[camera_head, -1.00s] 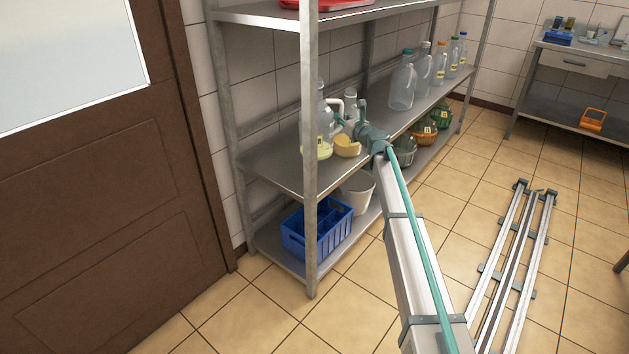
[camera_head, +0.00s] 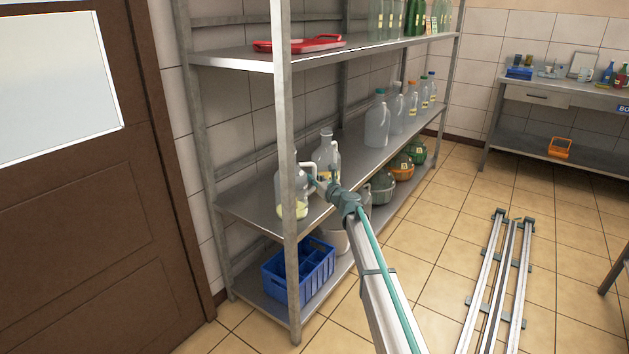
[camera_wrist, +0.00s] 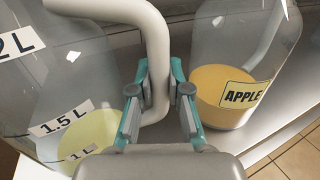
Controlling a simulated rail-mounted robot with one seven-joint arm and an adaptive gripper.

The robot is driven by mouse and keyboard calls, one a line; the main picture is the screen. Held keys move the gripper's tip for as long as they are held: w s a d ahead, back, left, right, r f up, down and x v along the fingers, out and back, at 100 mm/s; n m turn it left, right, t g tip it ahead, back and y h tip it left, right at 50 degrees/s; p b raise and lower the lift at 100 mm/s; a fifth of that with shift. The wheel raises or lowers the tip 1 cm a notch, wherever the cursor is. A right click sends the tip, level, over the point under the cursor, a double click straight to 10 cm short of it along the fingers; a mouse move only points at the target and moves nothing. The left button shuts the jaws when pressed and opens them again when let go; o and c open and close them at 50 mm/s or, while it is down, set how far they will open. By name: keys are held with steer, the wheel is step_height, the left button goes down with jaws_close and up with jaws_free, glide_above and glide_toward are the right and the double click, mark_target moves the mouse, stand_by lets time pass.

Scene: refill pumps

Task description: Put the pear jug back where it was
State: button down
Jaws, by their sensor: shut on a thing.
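The clear jug with pale yellow-green liquid (camera_head: 300,211) is partly hidden by the shelf's front post. Its litre marks and liquid (camera_wrist: 88,133) show at left in the wrist view; no name label on it is visible there. My gripper (camera_wrist: 159,88) is shut on this jug's thick white handle (camera_wrist: 154,45). In the head view my gripper (camera_head: 318,182) is to the right of the jug. I cannot tell whether the jug's base touches the shelf. The jug labelled APPLE (camera_wrist: 240,95), with orange-yellow liquid, is close on the right in the wrist view.
The middle shelf (camera_head: 240,200) holds a row of clear jugs (camera_head: 377,122) farther back. A red tray (camera_head: 300,44) lies on the shelf above. The grey front post (camera_head: 283,120) stands close to the held jug.

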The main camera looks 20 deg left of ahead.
steer(key=shift+r, duration=0.1)
steer(key=c, duration=1.1)
jaws_free()
steer(key=v, duration=1.2)
steer(key=shift+d+p, duration=0.1)
steer(key=shift+p, duration=0.3)
